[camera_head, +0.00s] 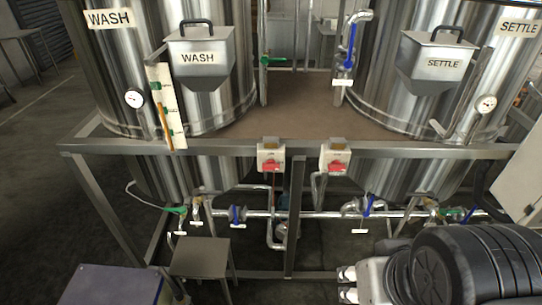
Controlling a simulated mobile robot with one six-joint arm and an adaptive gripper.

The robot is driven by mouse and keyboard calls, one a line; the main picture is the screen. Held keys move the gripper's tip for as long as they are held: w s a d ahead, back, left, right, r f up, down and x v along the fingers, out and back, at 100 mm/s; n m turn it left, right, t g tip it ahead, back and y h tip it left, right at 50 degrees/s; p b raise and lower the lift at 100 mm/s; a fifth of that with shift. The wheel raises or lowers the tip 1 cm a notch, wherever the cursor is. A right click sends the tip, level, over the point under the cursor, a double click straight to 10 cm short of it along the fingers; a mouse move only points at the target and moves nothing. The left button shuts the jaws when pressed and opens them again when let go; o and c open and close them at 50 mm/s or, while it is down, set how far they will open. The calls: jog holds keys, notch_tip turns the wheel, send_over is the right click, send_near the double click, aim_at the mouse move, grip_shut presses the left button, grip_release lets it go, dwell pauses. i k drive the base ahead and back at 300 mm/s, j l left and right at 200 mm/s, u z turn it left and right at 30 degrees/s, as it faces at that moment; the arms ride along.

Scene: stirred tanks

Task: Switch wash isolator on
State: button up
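Two pale isolator boxes with red handles are fixed to the front rail of the steel frame. The left isolator (270,159) is on the side of the tank marked WASH (222,92). The right isolator (336,160) is on the side of the tank marked SETTLE (385,95). Any lettering on the boxes is too small to read. Both red handles look alike and roughly level; I cannot tell on from off. Dark and silver parts of my arm fill the lower right, apart from both isolators in the picture.
The frame's front rail (210,148) runs across in front of the tanks. Below it are pipes with blue-handled valves (237,215) and green-handled valves. A small metal stool (201,257) and a grey-blue box top (110,286) stand at lower left. Open floor lies at far left.

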aim_at(270, 164)
jog(key=i+u, duration=0.3)
jog(key=i, duration=0.2)
jog(key=i+u, duration=0.3)
jog(key=i, duration=0.2)
